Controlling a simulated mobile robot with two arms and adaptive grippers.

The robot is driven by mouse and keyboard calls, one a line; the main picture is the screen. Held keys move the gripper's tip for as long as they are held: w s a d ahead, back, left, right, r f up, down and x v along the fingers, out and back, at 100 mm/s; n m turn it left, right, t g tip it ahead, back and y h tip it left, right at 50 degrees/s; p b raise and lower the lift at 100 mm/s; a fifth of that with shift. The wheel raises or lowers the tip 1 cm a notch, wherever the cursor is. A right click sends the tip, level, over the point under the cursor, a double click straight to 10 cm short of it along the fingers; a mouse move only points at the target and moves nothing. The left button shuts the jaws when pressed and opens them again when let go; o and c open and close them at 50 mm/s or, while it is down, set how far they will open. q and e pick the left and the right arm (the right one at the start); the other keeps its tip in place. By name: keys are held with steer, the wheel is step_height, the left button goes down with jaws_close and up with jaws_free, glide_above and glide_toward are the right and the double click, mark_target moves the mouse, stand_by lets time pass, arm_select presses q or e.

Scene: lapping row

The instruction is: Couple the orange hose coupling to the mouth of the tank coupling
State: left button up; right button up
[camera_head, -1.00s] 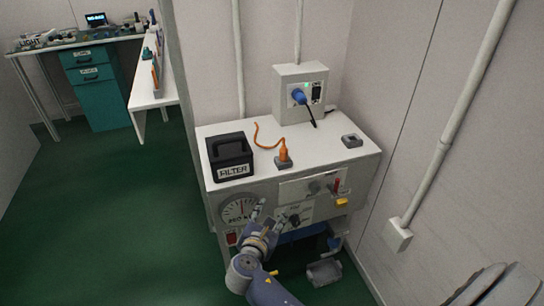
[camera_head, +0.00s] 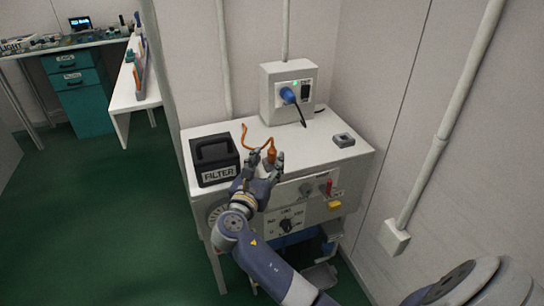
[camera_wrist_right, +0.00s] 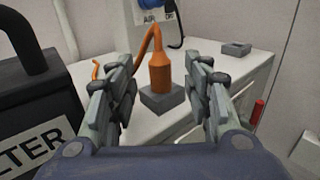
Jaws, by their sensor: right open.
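The orange hose coupling (camera_head: 271,156) stands upright on the bench top, set in a small grey block (camera_wrist_right: 163,100). It also shows in the right wrist view (camera_wrist_right: 161,76), with an orange hose (camera_head: 252,141) curving from its top. My right gripper (camera_head: 266,160) is open at the bench's front edge. Its two fingers lie on either side of the coupling in the wrist view, with the coupling beyond the fingertips and nothing held. I cannot tell for certain which part is the tank coupling. My left gripper is out of view.
A black filter box (camera_head: 214,152) stands close left of my right gripper. A wall box (camera_head: 288,84) with a blue plug (camera_head: 288,95) is behind the bench (camera_head: 315,148). A grey block (camera_head: 344,140) sits at the bench's right. The bench top between is clear.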

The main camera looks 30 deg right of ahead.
mark_target(271, 154)
steer(key=x, duration=0.4)
steer(key=shift+w+d+r+b, duration=0.1)
steer(key=shift+w+d+b, duration=0.1)
steer(key=shift+b, duration=0.2)
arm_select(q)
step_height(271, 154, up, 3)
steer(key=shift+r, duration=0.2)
arm_select(e)
jaws_close()
steer(key=shift+r, duration=0.15)
